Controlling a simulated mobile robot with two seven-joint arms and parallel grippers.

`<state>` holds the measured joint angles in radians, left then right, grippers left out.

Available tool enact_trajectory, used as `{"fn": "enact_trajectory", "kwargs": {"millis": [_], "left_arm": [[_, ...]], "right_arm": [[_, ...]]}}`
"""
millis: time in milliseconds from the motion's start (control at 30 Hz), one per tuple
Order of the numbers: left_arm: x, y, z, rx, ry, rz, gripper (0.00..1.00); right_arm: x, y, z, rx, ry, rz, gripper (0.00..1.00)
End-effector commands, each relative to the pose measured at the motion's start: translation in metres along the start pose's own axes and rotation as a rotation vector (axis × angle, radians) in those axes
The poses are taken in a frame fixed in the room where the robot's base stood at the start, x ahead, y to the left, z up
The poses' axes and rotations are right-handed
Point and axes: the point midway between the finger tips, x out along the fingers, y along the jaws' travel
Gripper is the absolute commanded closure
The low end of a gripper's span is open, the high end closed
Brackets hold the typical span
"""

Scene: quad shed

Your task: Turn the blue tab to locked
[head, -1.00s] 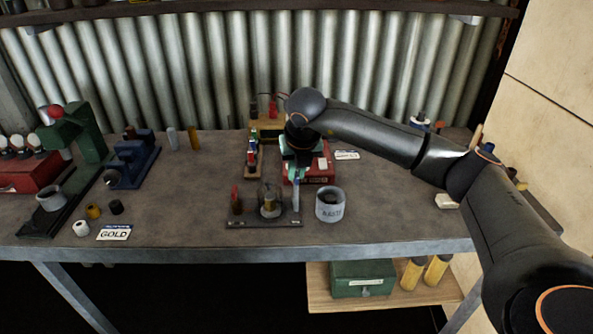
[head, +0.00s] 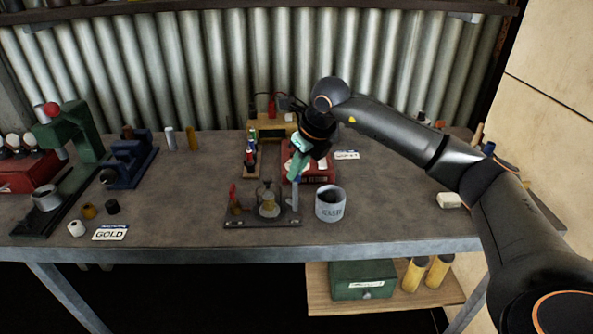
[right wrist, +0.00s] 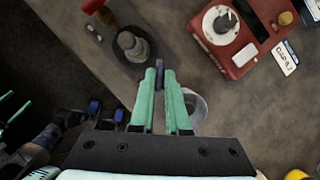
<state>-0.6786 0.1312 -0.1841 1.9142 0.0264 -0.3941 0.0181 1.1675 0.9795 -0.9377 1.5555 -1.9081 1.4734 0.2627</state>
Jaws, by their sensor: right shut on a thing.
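The blue tab (right wrist: 159,73) shows in the right wrist view as a narrow dark blue piece between my right fingertips. My right gripper (right wrist: 160,85) is shut on it, with one teal finger on each side. In the head view my right gripper (head: 293,174) points down and leans, over the right end of a small dark stand (head: 262,223). A slim grey-blue post (head: 295,197) rises from that end; the tab itself is hidden there by the fingers. I cannot read any lock marking. Two teal fingers of my left gripper (right wrist: 10,106) show apart at the right wrist view's left edge.
A grey cup (head: 330,206) stands close right of the stand. A red scale (head: 315,170) with a dial is behind the gripper. Open bench lies left of the stand.

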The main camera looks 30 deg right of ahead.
Motion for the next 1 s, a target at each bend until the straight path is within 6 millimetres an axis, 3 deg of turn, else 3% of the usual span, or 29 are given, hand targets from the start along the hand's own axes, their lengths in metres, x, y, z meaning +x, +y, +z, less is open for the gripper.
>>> {"fn": "enact_trajectory", "kwargs": {"millis": [600, 1000], "left_arm": [[-0.011, 0.001, -0.012, 0.000, 0.000, 0.000, 0.00], [-0.016, 0.001, -0.018, 0.000, 0.000, 0.000, 0.00]], "right_arm": [[-0.002, -0.004, 0.003, -0.520, -0.004, 0.218, 1.00], [-0.001, -0.004, 0.003, -0.726, -0.003, 0.300, 1.00]]}}
